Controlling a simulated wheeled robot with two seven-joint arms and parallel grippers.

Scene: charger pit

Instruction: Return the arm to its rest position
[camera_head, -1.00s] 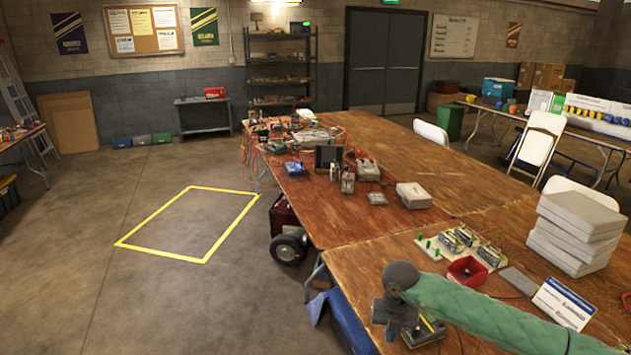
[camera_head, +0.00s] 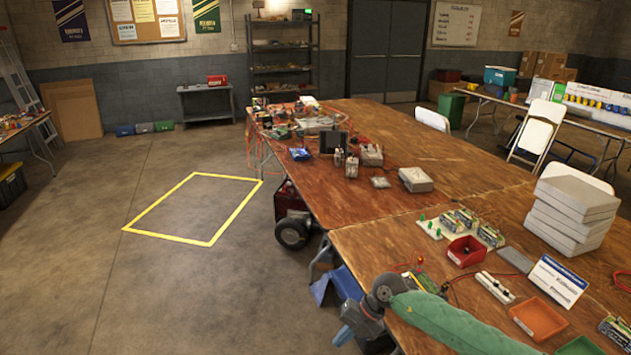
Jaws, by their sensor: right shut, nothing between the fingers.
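My right arm (camera_head: 450,322), in a green sleeve, comes in from the bottom right and reaches over the front edge of the near wooden table (camera_head: 385,240). Its dark round joint (camera_head: 385,288) is near the table's left edge. My right gripper (camera_head: 343,336) hangs beyond that joint, pointing down and left past the table edge. It is small and partly dark here; it is shut with nothing held. My left gripper is not in view.
A stack of grey boxes (camera_head: 572,212) stands at right. The floor at left, with a yellow-taped rectangle (camera_head: 168,236), is clear.

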